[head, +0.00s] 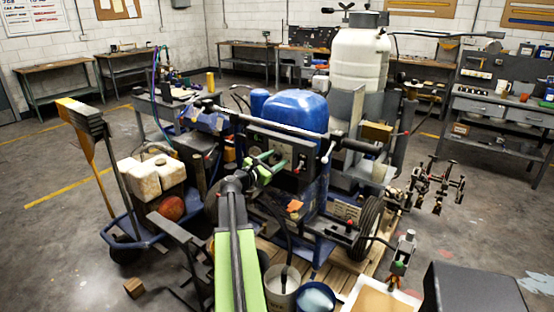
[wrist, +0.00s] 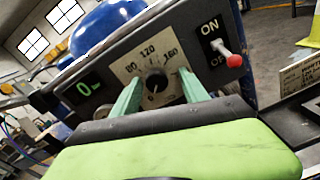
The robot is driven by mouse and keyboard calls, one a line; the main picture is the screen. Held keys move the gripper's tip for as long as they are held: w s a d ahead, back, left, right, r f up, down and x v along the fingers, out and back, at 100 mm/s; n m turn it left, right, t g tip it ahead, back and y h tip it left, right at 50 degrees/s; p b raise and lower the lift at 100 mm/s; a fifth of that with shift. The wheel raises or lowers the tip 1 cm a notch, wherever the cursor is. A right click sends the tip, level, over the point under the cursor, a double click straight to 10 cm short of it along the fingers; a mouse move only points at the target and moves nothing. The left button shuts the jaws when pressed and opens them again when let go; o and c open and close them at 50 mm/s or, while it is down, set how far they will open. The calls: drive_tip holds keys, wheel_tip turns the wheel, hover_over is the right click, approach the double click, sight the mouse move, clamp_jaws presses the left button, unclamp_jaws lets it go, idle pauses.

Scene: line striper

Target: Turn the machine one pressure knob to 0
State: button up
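The machine (head: 292,112) is a line striper with a blue tank, in the middle of the head view. Its dark round pressure knob (wrist: 156,79) sits on a pale dial plate (wrist: 133,67) marked 80, 120 and 160 in the wrist view. I cannot tell surely where the knob's mark points. My gripper (wrist: 160,92) is open, with one green finger on each side of the knob; whether they touch it is unclear. In the head view my gripper (head: 268,164) is at the panel, and the knob is too small to make out.
An ON/OFF switch (wrist: 233,61) with a red tip sits right of the dial, and a small display (wrist: 86,88) sits left. A blue cart (head: 150,232) stands left of my arm. Buckets (head: 281,291) stand below the panel. Open floor (head: 50,240) lies at far left.

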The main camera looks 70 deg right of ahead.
drive_tip(key=v, duration=1.7)
drive_tip(key=shift+a, duration=0.25)
